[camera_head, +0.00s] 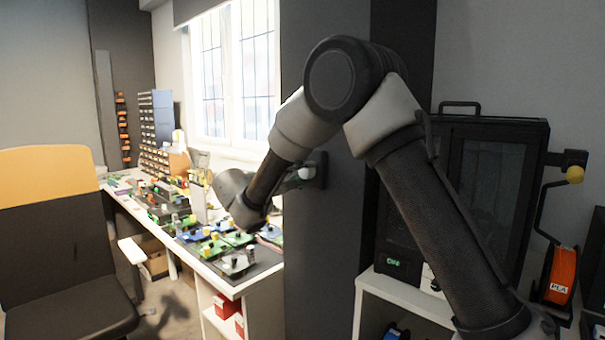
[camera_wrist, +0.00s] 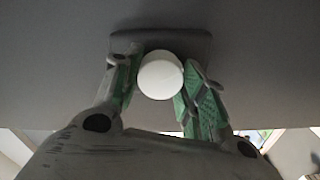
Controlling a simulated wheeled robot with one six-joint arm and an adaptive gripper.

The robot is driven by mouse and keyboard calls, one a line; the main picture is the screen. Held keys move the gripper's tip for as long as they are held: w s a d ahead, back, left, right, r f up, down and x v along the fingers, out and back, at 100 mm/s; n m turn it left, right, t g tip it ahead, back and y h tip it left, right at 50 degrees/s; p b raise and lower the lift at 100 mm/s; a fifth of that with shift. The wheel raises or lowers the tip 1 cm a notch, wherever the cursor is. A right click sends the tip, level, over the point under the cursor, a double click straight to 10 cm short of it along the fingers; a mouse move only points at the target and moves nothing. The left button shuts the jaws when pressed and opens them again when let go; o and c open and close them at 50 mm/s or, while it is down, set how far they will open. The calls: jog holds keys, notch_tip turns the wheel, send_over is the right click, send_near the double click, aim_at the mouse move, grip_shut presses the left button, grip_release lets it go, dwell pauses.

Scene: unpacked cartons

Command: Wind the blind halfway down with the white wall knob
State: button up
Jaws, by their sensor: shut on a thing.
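The white wall knob (camera_wrist: 160,78) is a round white disc, centred in the wrist view in front of a dark wall plate (camera_wrist: 200,42). My gripper (camera_wrist: 158,68) is shut on it, with one green-padded finger on each side. In the head view the wall plate (camera_head: 321,168) sits on the dark pillar right of the window, and my gripper is mostly hidden behind my arm. The dark blind (camera_head: 197,8) shows at the top edge of the head view, above the window (camera_head: 235,75). Most of the window glass is uncovered.
A long white workbench (camera_head: 225,283) crowded with small coloured parts runs under the window. An office chair (camera_head: 60,240) stands at the left. A dark cabinet-like machine (camera_head: 490,180) on a white shelf and an orange spool (camera_head: 560,275) are at the right.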

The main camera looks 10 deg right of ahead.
jog(key=shift+m, duration=2)
jog(key=shift+f, duration=0.1)
jog(key=o, duration=1)
jog(key=shift+o, duration=0.2)
jog(key=v, duration=1.2)
